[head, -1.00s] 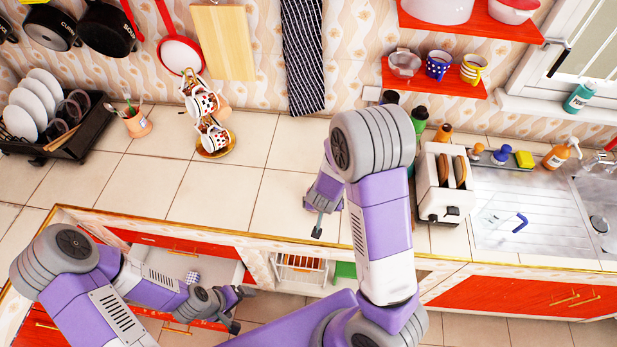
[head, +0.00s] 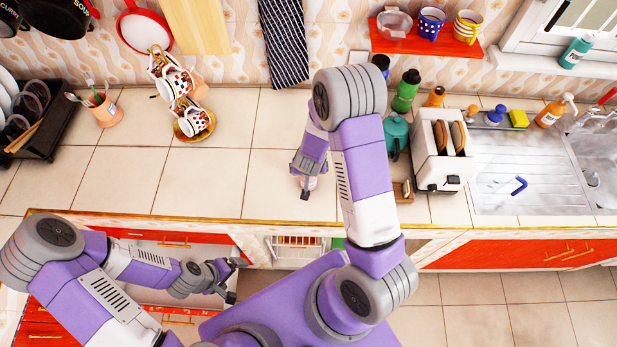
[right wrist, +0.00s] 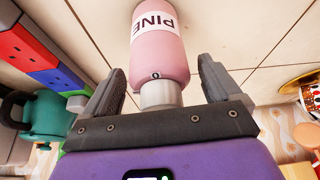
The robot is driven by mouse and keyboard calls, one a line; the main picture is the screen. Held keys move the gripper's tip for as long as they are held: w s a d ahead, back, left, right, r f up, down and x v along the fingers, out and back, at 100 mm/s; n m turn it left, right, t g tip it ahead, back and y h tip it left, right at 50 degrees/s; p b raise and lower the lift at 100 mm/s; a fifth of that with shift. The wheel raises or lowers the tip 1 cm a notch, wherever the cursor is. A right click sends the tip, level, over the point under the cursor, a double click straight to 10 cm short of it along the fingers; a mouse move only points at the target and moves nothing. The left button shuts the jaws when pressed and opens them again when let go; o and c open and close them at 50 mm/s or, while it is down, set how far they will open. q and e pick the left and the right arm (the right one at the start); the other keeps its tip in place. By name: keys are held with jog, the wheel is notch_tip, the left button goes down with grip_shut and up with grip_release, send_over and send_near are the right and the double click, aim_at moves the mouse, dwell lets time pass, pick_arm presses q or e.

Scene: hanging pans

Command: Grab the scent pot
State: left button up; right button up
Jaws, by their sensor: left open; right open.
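A pink cylinder labelled "PINE" (right wrist: 160,50), which looks like the scent pot, lies ahead of my right gripper (right wrist: 162,85) in the right wrist view. Its silver end points toward the palm, between the two open fingers. Gaps show between it and both fingers. In the head view only a small pink part (head: 310,183) shows beside my right gripper (head: 305,187), over the counter; the wrist hides the rest. My left gripper (head: 234,280) is open and empty, low in front of the counter by the open drawer.
A toaster (head: 440,150) and a teal teapot (head: 396,134) stand right of my right gripper. A cup rack (head: 185,100) stands to the left on the tiled counter (head: 225,165). Counter between rack and gripper is clear. An open drawer (head: 150,250) lies below.

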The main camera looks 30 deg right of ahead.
jog(key=shift+w, duration=0.1)
jog(key=c, duration=1.2)
jog(key=shift+o, duration=0.2)
jog(key=shift+r, duration=0.1)
